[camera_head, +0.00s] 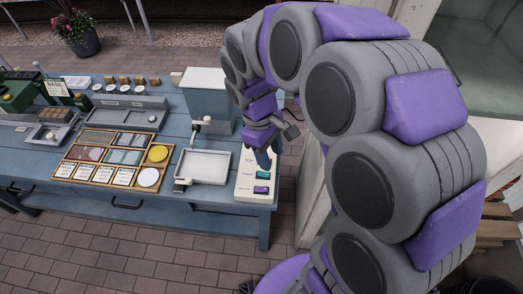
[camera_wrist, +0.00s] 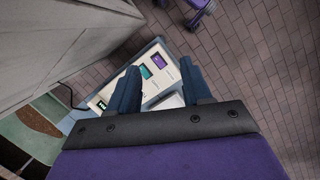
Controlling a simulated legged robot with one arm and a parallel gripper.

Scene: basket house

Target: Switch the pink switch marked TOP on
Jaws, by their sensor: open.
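A pale switch panel (camera_head: 246,188) lies on the right end of the blue table, with the word TOP on its upper part. It carries a teal switch (camera_head: 264,175) and, nearer the front edge, a pink-purple switch (camera_head: 262,189). I cannot read their small labels. My gripper (camera_head: 264,160) is above the upper part of the panel and hides some of it. In the wrist view, my open gripper (camera_wrist: 161,84) has nothing between its fingers; the teal switch (camera_wrist: 145,72) and the pink-purple switch (camera_wrist: 159,60) show beyond. Contact cannot be told.
A white tray (camera_head: 207,178) stands just left of the panel, with a grey-blue machine (camera_head: 206,96) behind it. A wooden sectioned tray (camera_head: 72,172) lies further left. A pale wall (camera_wrist: 55,40) is close on the wrist view's left.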

